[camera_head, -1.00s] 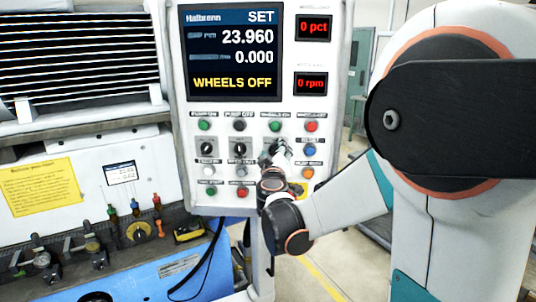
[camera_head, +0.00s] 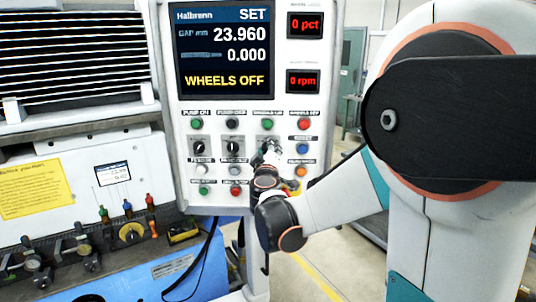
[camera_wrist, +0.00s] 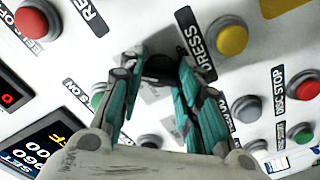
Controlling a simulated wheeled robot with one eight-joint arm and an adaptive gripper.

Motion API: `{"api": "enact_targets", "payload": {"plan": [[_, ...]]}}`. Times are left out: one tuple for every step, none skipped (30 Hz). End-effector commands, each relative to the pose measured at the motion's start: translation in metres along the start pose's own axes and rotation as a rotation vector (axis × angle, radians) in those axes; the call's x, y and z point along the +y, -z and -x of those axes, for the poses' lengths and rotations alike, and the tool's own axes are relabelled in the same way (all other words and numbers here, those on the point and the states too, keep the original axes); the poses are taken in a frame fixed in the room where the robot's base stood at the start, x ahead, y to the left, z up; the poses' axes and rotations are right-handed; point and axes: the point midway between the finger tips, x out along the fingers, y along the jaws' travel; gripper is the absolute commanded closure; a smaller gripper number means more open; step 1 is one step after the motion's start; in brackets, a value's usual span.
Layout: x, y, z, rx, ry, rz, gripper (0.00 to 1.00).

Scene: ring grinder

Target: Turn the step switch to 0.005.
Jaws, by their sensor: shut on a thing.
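My gripper (camera_wrist: 163,68) is shut on a dark switch knob (camera_wrist: 160,66), with one teal finger on each side of it. The knob is partly hidden by the fingers. In the head view, my gripper (camera_head: 270,152) is at the right-hand place in the row of dark rotary switches on the control panel (camera_head: 177,185) and covers that switch. The knob's pointer and scale cannot be read in either view. The panel screen (camera_head: 224,50) reads SET, 23.960, 0.000 and WHEELS OFF.
Two other rotary switches, left (camera_head: 197,147) and middle (camera_head: 233,147), stand beside my gripper. A yellow button (camera_wrist: 230,38) and a red button (camera_wrist: 304,85) are close by in the wrist view. The blue machine base (camera_head: 150,280) is lower left; open floor is to the right.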

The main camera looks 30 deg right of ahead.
Motion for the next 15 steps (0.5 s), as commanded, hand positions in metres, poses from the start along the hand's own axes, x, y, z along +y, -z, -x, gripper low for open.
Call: {"api": "enact_targets", "payload": {"plan": [[-0.0012,-0.0010,0.0003,0.000,0.000,0.033,0.93],[-0.0013,-0.0010,0.0003,0.001,0.000,0.056,0.93],[-0.0014,-0.0010,0.0002,0.001,0.000,0.090,0.93],[-0.0014,-0.0010,0.0001,0.001,0.000,0.115,0.93],[-0.0014,-0.0010,0.0000,0.001,0.001,0.142,0.93],[-0.0014,-0.0009,0.0000,0.001,0.001,0.178,0.93],[-0.0013,-0.0010,0.0000,0.001,0.001,0.206,0.93],[-0.0013,-0.0010,0.0001,0.001,0.001,0.234,0.93],[-0.0013,-0.0010,0.0002,0.001,0.001,0.270,0.93],[-0.0012,-0.0010,0.0003,0.001,0.001,0.297,0.93],[-0.0011,-0.0010,0.0003,0.001,0.001,0.324,0.93],[-0.0010,-0.0009,0.0003,0.001,0.001,0.359,0.93],[-0.0009,-0.0008,0.0003,0.001,0.001,0.385,0.93],[-0.0009,-0.0007,0.0003,0.001,0.001,0.411,0.93],[-0.0008,-0.0007,0.0002,0.001,0.001,0.443,0.93]]}}
